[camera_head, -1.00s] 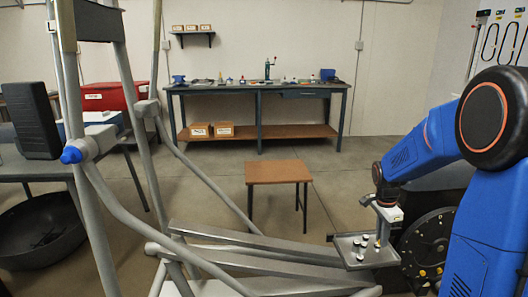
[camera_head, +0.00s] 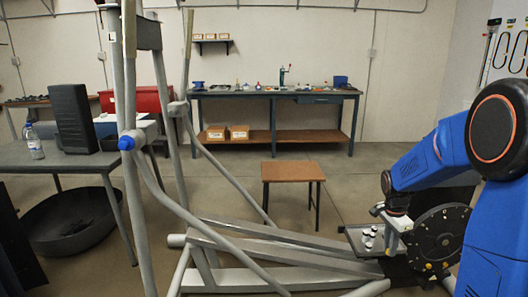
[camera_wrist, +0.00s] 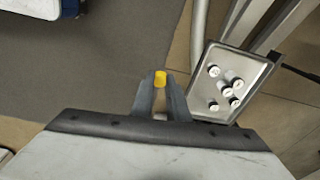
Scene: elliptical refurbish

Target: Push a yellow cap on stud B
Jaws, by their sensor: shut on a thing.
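My gripper (camera_wrist: 160,84) is shut on a small yellow cap (camera_wrist: 160,79), which shows between its fingertips in the wrist view. In the head view my gripper (camera_head: 377,210) is small, near the left edge of a dark round disc (camera_head: 437,240) and above a grey tray. The disc carries several small fittings around its face. I cannot make out a letter B or tell which fitting is stud B. The cap is too small to tell in the head view.
The metal tray (camera_wrist: 213,60) holds several small white and dark pieces and lies right of my gripper in the wrist view. Grey frame beams (camera_head: 270,240) run beside it. A brown stool (camera_head: 291,172) and a workbench (camera_head: 275,95) stand behind. Floor around the stool is clear.

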